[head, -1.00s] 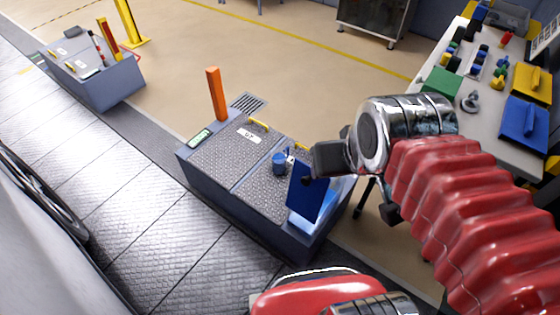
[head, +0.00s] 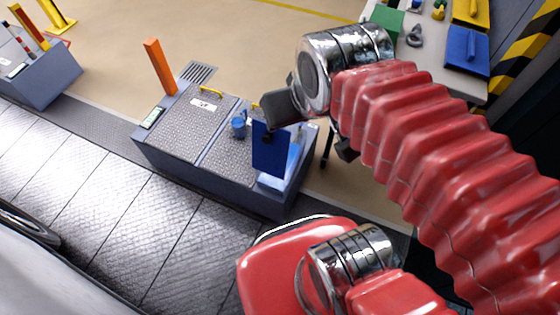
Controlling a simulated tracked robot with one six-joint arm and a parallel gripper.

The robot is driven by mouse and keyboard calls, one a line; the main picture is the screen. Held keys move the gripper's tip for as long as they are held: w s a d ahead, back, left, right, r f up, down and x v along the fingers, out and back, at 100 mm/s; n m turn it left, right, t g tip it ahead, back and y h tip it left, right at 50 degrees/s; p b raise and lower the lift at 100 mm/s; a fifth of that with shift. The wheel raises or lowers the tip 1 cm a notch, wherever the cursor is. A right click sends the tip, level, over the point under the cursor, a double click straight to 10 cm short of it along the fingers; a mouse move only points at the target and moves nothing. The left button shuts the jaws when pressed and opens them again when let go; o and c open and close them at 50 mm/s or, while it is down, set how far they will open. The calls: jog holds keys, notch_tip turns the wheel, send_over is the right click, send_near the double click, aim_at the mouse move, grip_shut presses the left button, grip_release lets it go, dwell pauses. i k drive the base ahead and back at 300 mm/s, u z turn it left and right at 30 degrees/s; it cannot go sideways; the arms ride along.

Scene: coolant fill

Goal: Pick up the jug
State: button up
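A small blue vessel (head: 238,127), which looks like the jug, stands upright on the textured top of a low grey cabinet (head: 160,160). It is small in the head view, so its handle and spout are hard to make out. My gripper (head: 281,112) shows as a dark shape beyond the chrome wrist, to the right of the vessel and in front of the cabinet's right end. A gap shows between them in the picture. The fingers are not clear, so I cannot tell whether they are open.
A blue upright panel (head: 270,155) stands at the cabinet's right end beside a pale-blue area. An orange post (head: 160,66) rises behind the cabinet. A workbench (head: 440,70) with yellow and blue items is at upper right.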

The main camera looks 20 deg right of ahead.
aim_at(238, 120)
jog(key=u, duration=1.45)
jog(key=i, duration=2.6)
